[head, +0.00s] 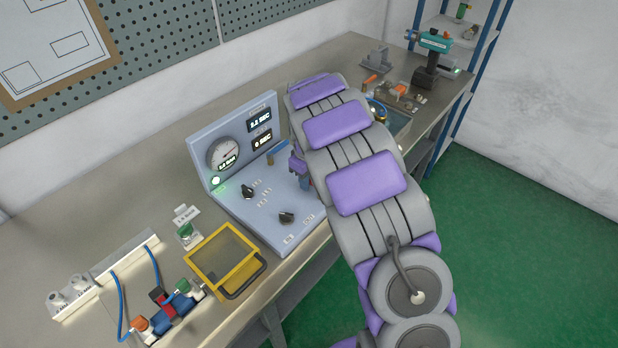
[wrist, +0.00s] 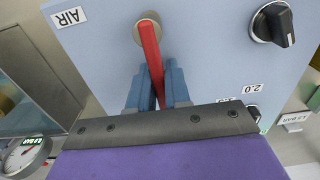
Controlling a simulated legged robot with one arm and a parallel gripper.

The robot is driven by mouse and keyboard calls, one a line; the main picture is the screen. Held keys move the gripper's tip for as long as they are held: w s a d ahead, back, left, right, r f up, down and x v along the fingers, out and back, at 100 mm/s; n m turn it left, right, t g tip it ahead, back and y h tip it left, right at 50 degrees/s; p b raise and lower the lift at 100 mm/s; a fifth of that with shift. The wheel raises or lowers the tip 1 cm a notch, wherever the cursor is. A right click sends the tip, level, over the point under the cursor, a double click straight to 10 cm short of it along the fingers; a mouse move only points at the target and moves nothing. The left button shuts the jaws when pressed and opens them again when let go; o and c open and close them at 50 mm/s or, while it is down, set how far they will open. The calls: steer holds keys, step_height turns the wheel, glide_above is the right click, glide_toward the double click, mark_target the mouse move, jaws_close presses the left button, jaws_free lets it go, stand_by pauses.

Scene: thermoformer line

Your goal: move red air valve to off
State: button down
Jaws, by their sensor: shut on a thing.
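The red air valve lever (wrist: 150,45) shows in the wrist view on the pale blue panel, beside a white AIR label (wrist: 68,17). It runs from a round metal pivot down between the two blue fingers of my gripper (wrist: 160,88). The gripper is shut on the lever's free end. In the head view my gripper (head: 303,178) is at the right side of the control panel (head: 232,208), partly behind my arm. The red lever cannot be made out in that view.
Black knobs (head: 248,191) (head: 287,217) sit on the panel left of my gripper. A gauge (head: 224,153) stands on its upright back. A yellow-framed box (head: 223,262) is at the front left. Tools and a teal-topped device (head: 434,42) stand at the bench's far end.

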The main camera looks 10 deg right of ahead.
stand_by(0.5)
steer(key=shift+w+d+r+m+p, duration=0.15)
steer(key=shift+d+m+p, duration=0.15)
steer(key=shift+m+p, duration=0.45)
steer(key=shift+w+d+m+p, duration=0.25)
steer(key=shift+d+m+p, duration=0.25)
steer(key=shift+m, duration=0.55)
steer(key=shift+d+m+p, duration=0.3)
steer(key=shift+m+p, duration=0.45)
steer(key=shift+m, duration=0.05)
steer(key=shift+w+d+m+p, duration=0.1)
steer(key=shift+d+m+p, duration=0.25)
steer(key=shift+m, duration=0.65)
steer(key=shift+d, duration=0.1)
